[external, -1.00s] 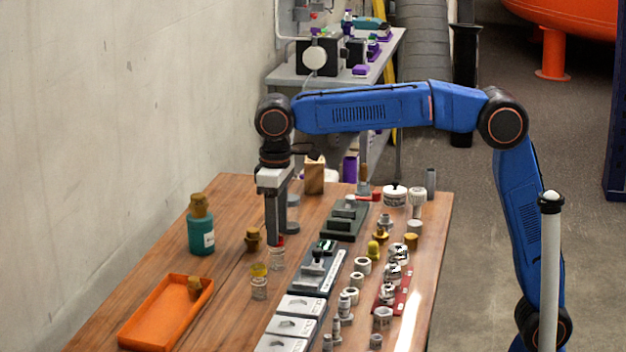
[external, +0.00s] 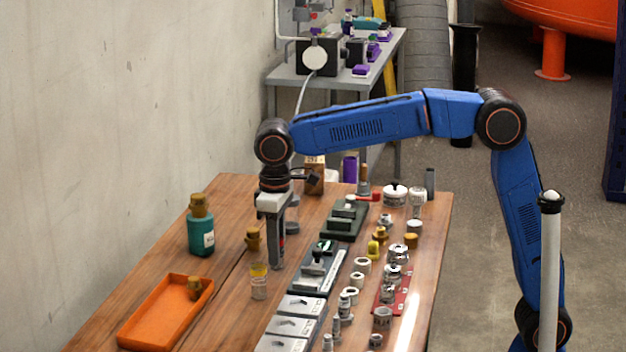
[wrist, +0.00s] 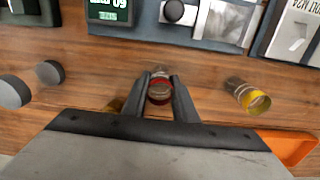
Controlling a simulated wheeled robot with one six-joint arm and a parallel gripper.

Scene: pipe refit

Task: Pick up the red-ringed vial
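The red-ringed vial (wrist: 160,88) is a small clear vial with a red ring. In the wrist view it stands between the two fingers of my gripper (wrist: 161,92). Narrow gaps seem to show beside it, and I cannot tell whether the fingers touch it. In the external view my gripper (external: 276,258) points straight down with its fingertips near the wooden table, and the fingers hide the vial there. A yellow-ringed vial (external: 259,284) stands just in front; it also shows at the right of the wrist view (wrist: 248,96).
An orange tray (external: 140,338) lies at the table's left front, with a teal bottle (external: 201,236) behind it. A brown stopper-like piece (external: 253,240) stands left of my gripper. Dark fixtures (external: 335,256) and several pipe fittings line the right side.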

